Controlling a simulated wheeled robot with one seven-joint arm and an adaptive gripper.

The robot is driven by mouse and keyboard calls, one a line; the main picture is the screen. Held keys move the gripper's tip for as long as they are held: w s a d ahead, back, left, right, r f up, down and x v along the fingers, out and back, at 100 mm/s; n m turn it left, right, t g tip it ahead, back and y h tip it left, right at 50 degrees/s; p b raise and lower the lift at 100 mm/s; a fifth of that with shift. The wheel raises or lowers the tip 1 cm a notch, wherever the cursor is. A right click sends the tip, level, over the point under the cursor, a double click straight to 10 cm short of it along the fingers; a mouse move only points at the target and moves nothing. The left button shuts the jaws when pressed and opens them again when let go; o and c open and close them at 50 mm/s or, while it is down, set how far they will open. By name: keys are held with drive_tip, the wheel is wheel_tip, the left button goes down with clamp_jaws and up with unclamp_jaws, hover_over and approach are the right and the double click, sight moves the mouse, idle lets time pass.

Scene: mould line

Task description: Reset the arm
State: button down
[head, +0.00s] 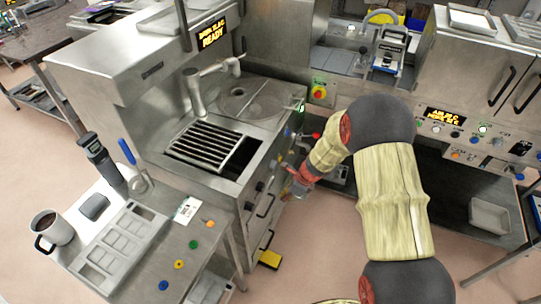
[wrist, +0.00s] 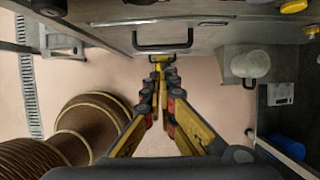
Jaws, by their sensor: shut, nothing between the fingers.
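My arm (head: 392,195) reaches from the lower right of the head view toward the front of the steel machine. My gripper (head: 299,187) is at its end, near the machine's front face and partly hard to make out. In the wrist view my gripper (wrist: 159,70) shows black and yellow fingers that meet at the tips. It is shut with nothing between the fingers. Pinkish floor shows on both sides of the fingers.
The machine (head: 150,75) has a slotted grate (head: 208,145) on top and a yellow pedal (head: 270,259) at its foot. A steel side table (head: 150,265) holds a mug (head: 56,228) and a grey tray (head: 118,243). A control bench (head: 465,110) stands at right. A dark handle (wrist: 162,40) lies beyond my fingertips.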

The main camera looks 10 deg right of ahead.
drive_tip(key=s+a+r+n+g, duration=0.1)
drive_tip(key=s+r+n+g, duration=0.3)
drive_tip(key=s+n, duration=0.65)
drive_tip(key=s+d+r+n+t+h, duration=0.1)
drive_tip(key=s+r+n, duration=0.3)
drive_tip(key=r, duration=0.7)
drive_tip(key=s+d+r+n+t+h, duration=0.1)
drive_tip(key=s+r+n+t, duration=0.2)
drive_tip(key=s+r+n, duration=0.2)
drive_tip(key=s+d+r+n+t+h, duration=0.1)
drive_tip(key=s+r+n, duration=0.4)
drive_tip(key=r, duration=1.2)
drive_tip(key=shift+s+d+r+t+h, duration=0.4)
drive_tip(key=shift+s+t, duration=0.7)
drive_tip(key=shift+s, duration=1.25)
